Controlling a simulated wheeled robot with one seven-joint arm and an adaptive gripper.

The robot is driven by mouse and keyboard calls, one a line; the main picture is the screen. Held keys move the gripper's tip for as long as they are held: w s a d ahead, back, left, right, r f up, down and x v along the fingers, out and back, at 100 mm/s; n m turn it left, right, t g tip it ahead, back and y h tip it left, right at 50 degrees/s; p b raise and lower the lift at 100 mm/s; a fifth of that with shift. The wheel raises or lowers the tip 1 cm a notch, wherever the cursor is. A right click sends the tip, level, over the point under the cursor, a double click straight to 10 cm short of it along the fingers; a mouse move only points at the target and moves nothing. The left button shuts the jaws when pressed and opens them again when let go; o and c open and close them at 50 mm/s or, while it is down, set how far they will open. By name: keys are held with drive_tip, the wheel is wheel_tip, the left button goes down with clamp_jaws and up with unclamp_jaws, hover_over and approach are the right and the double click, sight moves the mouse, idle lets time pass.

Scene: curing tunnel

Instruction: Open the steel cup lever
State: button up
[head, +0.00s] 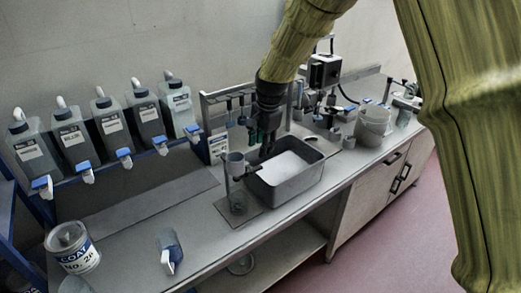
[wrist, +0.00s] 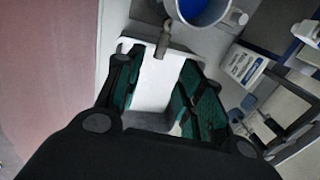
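A grey steel cup (head: 236,162) sits on a small stand on the bench, left of the grey tray. A short lever (head: 253,169) sticks out from it towards the tray. In the wrist view a cup (wrist: 203,10) with a blue inside is at the top edge, and a grey lever (wrist: 162,42) points from it towards my gripper. My gripper (head: 266,152) points down above the tray, right of the cup. In the wrist view its green-padded fingers (wrist: 158,82) are apart with nothing held. The lever's tip lies just beyond the fingertips; I cannot tell whether they touch.
The grey tray (head: 285,190) with white contents lies below my gripper. Tapped bottles (head: 110,122) line the back left. The bench between is clear.

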sight(258, 167)
drive_tip(key=shift+w+a+f+p, duration=0.25)
drive_tip(key=shift+f+p, duration=0.35)
drive_tip(key=shift+f, duration=1.05)
drive_tip(key=shift+w+a+f+p, duration=0.1)
drive_tip(key=shift+w+f+p, duration=0.4)
drive_tip(key=shift+f, duration=1.2)
drive_tip(key=shift+w+a+f+p, duration=0.2)
drive_tip(key=shift+f+p, duration=0.55)
drive_tip(key=shift+f, duration=0.9)
clamp_jaws()
